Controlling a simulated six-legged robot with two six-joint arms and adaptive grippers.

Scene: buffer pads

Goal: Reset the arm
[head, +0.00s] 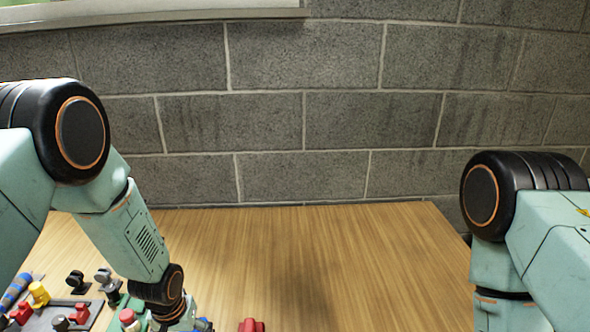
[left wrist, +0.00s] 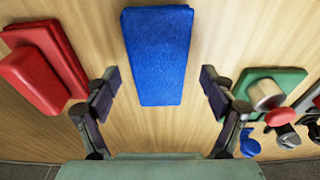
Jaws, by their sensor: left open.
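My left arm (head: 135,235) reaches down over the left part of the table in the head view; its gripper is below the frame there. In the left wrist view my left gripper (left wrist: 160,85) is open, with its two fingers wide apart. A blue block (left wrist: 158,55) lies on the wood ahead of and between the fingers, with a gap on both sides. My right arm (head: 500,270) shows at the right edge of the head view; its gripper is out of frame.
A red block (left wrist: 45,65) lies left of the fingers. A green pad (left wrist: 275,90) with a metal knob and a red-topped part (left wrist: 281,117) lie right. In the head view, several small parts crowd a dark tray (head: 100,305). The wooden table (head: 330,260) is clear mid-right, before a block wall.

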